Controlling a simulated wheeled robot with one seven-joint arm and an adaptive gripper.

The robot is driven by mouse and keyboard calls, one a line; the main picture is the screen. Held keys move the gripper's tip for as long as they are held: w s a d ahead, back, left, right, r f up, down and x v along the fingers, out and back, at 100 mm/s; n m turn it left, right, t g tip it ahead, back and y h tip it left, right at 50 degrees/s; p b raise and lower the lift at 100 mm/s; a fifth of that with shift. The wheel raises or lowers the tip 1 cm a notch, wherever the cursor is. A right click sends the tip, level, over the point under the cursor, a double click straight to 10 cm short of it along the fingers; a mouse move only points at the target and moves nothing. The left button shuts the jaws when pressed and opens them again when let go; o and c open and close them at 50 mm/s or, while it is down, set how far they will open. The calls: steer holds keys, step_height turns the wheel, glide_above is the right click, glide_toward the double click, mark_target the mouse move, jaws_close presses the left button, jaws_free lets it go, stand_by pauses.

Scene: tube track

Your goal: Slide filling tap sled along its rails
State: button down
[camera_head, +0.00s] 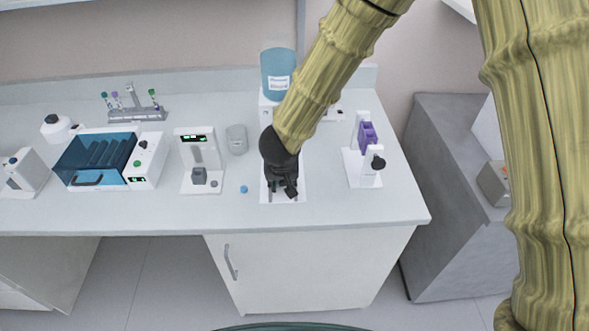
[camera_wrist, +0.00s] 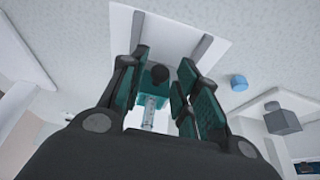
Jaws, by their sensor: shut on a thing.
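Two grey rails (camera_wrist: 201,46) run along a white base plate beyond the sled. In the head view my gripper (camera_head: 284,190) points down over the white base plate (camera_head: 298,196) of the filling station. My wrist and fingers hide most of the sled there.
A blue tank (camera_head: 278,74) stands behind my gripper. A small blue cap (camera_head: 243,189) and a white device with a display (camera_head: 193,150) are on the left. A stand with a purple part (camera_head: 367,135) is on the right. The bench front edge is near.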

steer(key=shift+s+d+f, duration=0.1)
steer(key=shift+s+d, duration=0.05)
steer(key=shift+s, duration=2.05)
steer(key=c, duration=1.3)
jaws_free()
steer(key=shift+s, duration=0.15)
steer(key=shift+c, duration=0.2)
steer(key=shift+s+r, duration=0.1)
steer(key=shift+r, duration=0.55)
steer(key=v, duration=1)
steer(key=shift+s+r, duration=0.25)
steer(key=shift+r, duration=0.1)
steer(key=shift+d, duration=0.1)
